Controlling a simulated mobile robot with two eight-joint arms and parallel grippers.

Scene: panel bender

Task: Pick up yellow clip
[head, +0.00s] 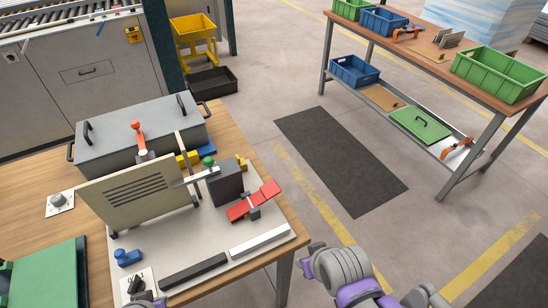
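A small yellow clip-like piece (242,163) stands on the pale fixture plate (214,228), behind the dark grey block (225,184). A longer yellow piece (188,158) lies farther left, partly hidden behind the upright beige slotted panel (139,194). I cannot tell for sure which is the yellow clip.
A red toggle clamp (253,201), a green-knobbed clamp (208,162) and an orange-knobbed lever (137,136) crowd the fixture. A grey lidded box (143,132) stands behind. A shelf table with bins (499,74) is at right; the floor between has a dark mat (340,158).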

